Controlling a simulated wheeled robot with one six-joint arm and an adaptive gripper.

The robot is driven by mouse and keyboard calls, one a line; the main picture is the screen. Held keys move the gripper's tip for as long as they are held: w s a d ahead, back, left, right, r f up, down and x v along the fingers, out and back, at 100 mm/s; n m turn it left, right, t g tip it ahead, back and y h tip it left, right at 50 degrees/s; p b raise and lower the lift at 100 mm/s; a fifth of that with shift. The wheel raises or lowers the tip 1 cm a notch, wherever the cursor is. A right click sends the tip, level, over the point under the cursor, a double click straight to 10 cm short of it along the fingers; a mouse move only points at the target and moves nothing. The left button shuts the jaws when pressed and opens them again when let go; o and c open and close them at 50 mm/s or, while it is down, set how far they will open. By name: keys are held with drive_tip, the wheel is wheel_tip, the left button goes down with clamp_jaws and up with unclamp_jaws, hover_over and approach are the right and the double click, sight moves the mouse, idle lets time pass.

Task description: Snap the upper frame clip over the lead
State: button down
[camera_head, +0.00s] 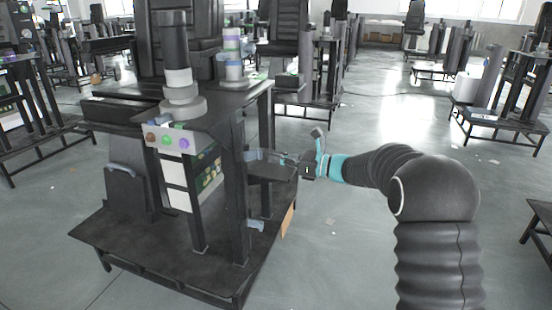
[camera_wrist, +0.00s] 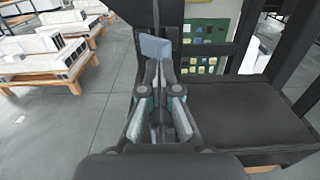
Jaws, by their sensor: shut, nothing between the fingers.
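The upper frame clip (camera_head: 252,155) is a small blue-grey piece on the dark upright of the black frame (camera_head: 240,200). In the wrist view the clip (camera_wrist: 155,46) is a pale blue-grey plate straight ahead of my fingertips. My gripper (camera_head: 277,157) reaches in from the right at the clip's height. In the wrist view my gripper (camera_wrist: 158,66) is shut and empty, its tips just below the clip; I cannot tell whether they touch it. A lower blue-grey clip (camera_head: 256,226) sits further down the same upright. I cannot make out the lead.
A black ledge (camera_wrist: 240,112) stands close to the right of my gripper. Clear floor (camera_head: 350,240) lies right of the frame. Other workstations stand further back.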

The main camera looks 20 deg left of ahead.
drive_tip(key=shift+w+a, duration=0.1)
drive_tip(key=shift+a, duration=0.8)
drive_tip(key=d, duration=0.7)
drive_tip(key=shift+s, duration=0.3)
idle(0.4)
